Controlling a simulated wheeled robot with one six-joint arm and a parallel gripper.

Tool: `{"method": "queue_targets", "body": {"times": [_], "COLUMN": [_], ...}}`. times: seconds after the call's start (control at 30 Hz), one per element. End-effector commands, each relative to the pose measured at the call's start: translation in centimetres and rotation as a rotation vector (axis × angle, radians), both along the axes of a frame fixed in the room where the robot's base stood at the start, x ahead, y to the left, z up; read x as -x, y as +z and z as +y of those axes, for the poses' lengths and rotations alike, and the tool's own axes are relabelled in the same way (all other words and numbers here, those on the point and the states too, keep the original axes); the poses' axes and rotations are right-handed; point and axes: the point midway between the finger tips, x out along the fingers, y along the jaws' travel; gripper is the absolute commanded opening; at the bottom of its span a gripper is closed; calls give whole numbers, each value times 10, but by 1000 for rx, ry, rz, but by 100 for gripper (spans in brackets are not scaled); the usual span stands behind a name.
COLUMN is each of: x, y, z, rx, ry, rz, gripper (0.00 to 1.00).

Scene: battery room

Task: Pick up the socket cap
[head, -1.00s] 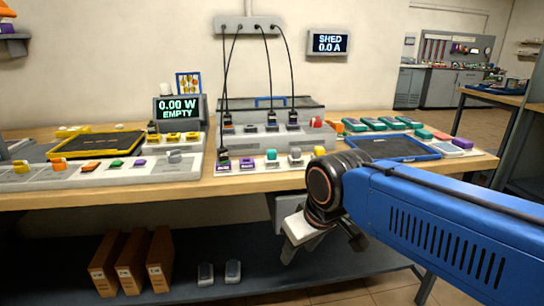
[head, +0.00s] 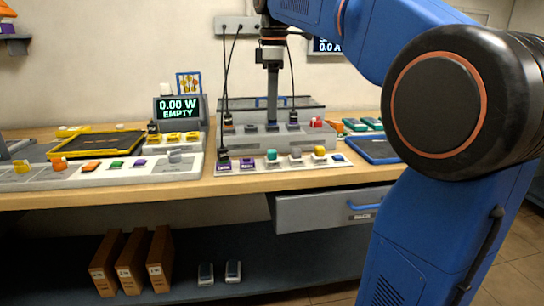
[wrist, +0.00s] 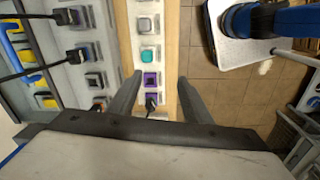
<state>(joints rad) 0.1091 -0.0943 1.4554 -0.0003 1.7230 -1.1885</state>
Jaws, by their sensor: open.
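I cannot tell which piece is the socket cap. My gripper (head: 272,118) points down above the bench, in front of the grey socket unit, and is empty. In the wrist view its open fingers (wrist: 160,78) frame the strip, with purple pieces (wrist: 151,80) between them and the teal piece (wrist: 148,55) just beyond.
Black cables (head: 224,100) hang from the wall box (head: 248,24) to plugs on the grey unit, close to my gripper. A blue-rimmed tray (head: 372,150) lies at right, a yellow-rimmed tray (head: 95,145) at left. Below are a drawer (head: 320,208) and a shelf with brown binders (head: 132,262).

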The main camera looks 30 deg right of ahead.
Motion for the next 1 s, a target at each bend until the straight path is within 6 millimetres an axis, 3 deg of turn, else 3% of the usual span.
{"method": "queue_targets", "body": {"times": [0.13,0.37,0.47,1.0], "x": [-26,-37,-37,-37], "y": [18,25,15,-77], "z": [-9,-14,-14,-14], "rx": [0,-2,-2,-2], "ry": [106,176,180,177], "rz": [35,57,60,59], "gripper": [45,45,45,45]}}
